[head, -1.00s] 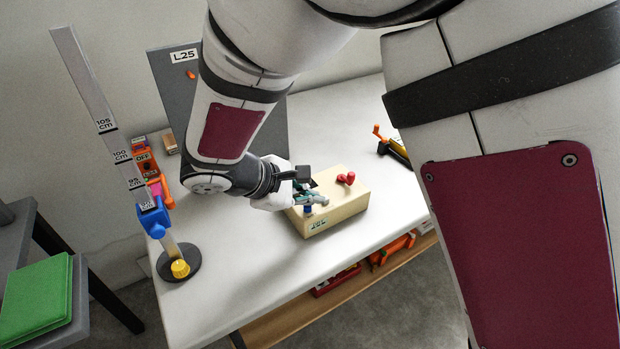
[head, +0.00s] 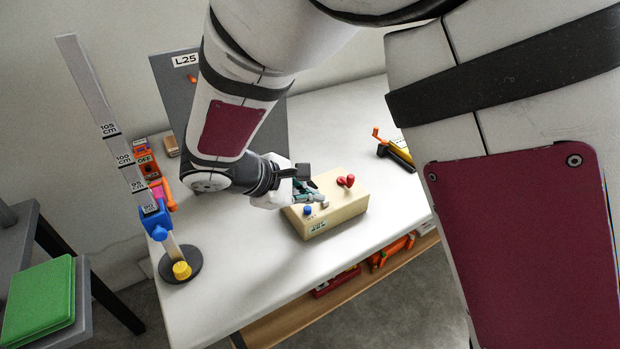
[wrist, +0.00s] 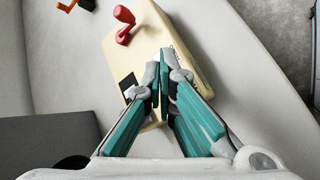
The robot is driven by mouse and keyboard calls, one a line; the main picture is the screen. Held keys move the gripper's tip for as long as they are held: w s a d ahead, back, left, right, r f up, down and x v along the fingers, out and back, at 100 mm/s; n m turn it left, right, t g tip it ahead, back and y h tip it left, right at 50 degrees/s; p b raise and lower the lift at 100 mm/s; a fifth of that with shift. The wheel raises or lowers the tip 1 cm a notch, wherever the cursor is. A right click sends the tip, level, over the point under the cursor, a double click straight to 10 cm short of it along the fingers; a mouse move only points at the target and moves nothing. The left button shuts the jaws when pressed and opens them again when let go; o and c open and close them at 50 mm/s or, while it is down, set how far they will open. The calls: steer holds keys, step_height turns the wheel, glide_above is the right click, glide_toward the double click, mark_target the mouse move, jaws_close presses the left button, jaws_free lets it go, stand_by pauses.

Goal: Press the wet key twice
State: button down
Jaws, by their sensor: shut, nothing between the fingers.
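A cream box (head: 340,208) stands on the white table and also shows in the wrist view (wrist: 155,40). On its top are a round blue button (head: 308,210), a small greyish button (head: 325,204) and a red crank (head: 345,181). The crank also shows in the wrist view (wrist: 124,22). I cannot read which button is the wet key. My gripper (head: 319,196) is shut and empty, its fingertips (wrist: 160,62) over the box top close to the greyish button. Contact cannot be told. The fingers hide both buttons in the wrist view.
A tall scale post (head: 120,145) with a blue slider (head: 157,222) and yellow knob (head: 181,270) stands at the table's left. A grey panel marked L25 (head: 172,85) stands behind. A black-and-yellow tool (head: 397,153) lies right of the box. The front left tabletop is clear.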

mark_target(308, 210)
step_height(308, 210, up, 6)
steer(key=p, duration=0.4)
stand_by(0.5)
steer(key=shift+a, duration=0.1)
stand_by(1.7)
